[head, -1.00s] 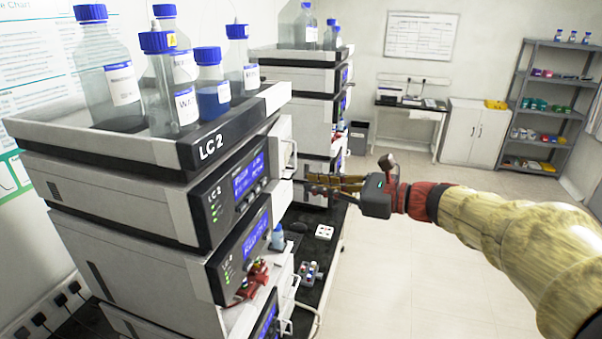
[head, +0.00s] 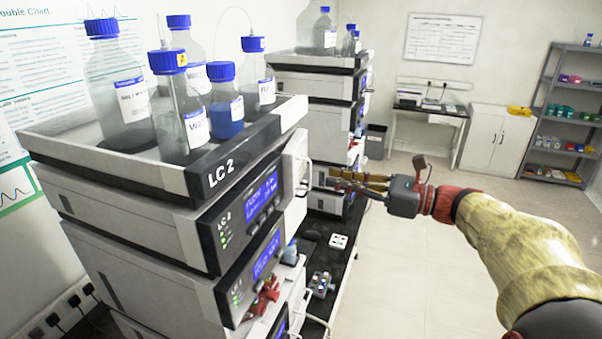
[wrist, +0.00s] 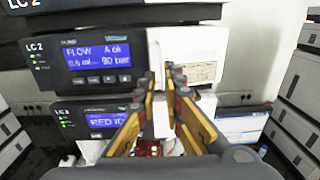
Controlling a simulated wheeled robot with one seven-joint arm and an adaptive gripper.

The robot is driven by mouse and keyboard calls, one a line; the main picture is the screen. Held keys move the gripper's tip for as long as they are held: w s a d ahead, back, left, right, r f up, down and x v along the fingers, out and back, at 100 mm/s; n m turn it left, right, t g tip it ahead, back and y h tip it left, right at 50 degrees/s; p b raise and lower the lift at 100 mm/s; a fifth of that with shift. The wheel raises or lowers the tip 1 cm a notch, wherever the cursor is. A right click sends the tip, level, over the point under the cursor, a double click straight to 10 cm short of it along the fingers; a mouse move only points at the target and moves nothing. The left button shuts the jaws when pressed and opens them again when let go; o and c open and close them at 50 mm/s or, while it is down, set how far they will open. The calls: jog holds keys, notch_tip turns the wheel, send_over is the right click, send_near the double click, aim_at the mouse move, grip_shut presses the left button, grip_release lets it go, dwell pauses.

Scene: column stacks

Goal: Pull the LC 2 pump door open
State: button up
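The LC 2 pump (head: 240,215) is the upper module of the near stack, with a blue display and a white door (head: 294,165) at its right end. The door looks shut. A pale bar handle (head: 304,176) stands out from it. In the wrist view the pump's display (wrist: 95,53) is at left and the door (wrist: 192,60) is right of it, ahead of my fingers. My gripper (head: 334,182) is open, with a gap between its fingers (wrist: 160,100). In the head view its fingertips are right of the handle, apparently apart from it.
A tray (head: 100,160) of blue-capped bottles tops the stack. Below the pump is another LC 2 module (head: 255,270) with red fittings. A second stack (head: 318,85) stands behind on the black bench (head: 345,255). The floor (head: 400,260) at right is clear.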

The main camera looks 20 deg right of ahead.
aim_at(310, 185)
jog(key=p+x, duration=0.1)
jog(key=x, duration=0.6)
jog(key=shift+w+f, duration=0.15)
jog(key=shift+w, duration=0.15)
grip_shut()
jog(key=shift+d, duration=0.15)
dwell(0.5)
